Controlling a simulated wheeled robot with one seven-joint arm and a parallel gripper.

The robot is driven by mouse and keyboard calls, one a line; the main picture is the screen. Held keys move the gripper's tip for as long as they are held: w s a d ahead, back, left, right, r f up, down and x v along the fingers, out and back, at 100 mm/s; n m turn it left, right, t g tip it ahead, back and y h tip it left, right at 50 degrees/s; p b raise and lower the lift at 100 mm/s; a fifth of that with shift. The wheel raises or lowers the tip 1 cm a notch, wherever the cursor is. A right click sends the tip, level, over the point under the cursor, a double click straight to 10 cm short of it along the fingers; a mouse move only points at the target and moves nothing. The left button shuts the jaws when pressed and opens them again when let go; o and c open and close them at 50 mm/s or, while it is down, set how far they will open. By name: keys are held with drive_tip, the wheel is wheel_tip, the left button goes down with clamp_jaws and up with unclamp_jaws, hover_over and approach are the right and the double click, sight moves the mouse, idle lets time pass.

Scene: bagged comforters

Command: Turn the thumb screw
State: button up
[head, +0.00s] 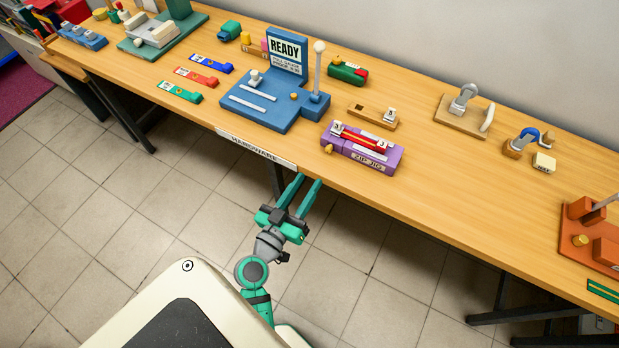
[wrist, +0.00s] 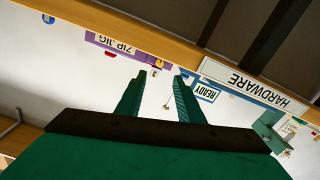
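Several small brass-coloured knobs show, and I cannot tell which one is the thumb screw. One knob (head: 328,149) is at the front left corner of the purple zip jig (head: 392,160), which also shows upside down in the wrist view (wrist: 122,48). Another knob (head: 294,96) sits on the blue READY fixture (head: 258,116). A yellow round knob (head: 580,240) is on the orange fixture (head: 572,222) at the far right. My gripper (head: 304,182) is open and empty, in front of the table edge near the HARDWARE label. Its two separated fingers also show in the wrist view (wrist: 162,76).
The long wooden table (head: 450,190) runs across the view, with a wall behind. Blue, red and green tags (head: 180,91) lie left of the READY fixture. A wooden block (head: 372,117) and a padlock-like piece on a board (head: 463,103) stand behind right.

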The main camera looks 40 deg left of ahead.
sight(327, 151)
wheel_tip(327, 151, down, 6)
drive_tip(key=s+r+g, duration=0.1)
drive_tip(key=s+g, duration=0.1)
drive_tip(key=shift+w+r+m+t, duration=1.2)
drive_tip(key=shift+r+m, duration=1)
drive_tip(key=shift+r, duration=0.35)
drive_tip(key=x, duration=1)
drive_tip(key=shift+w+a+f, duration=0.15)
drive_tip(key=shift+w, duration=0.2)
drive_tip(key=shift+c, duration=0.7)
clamp_jaws()
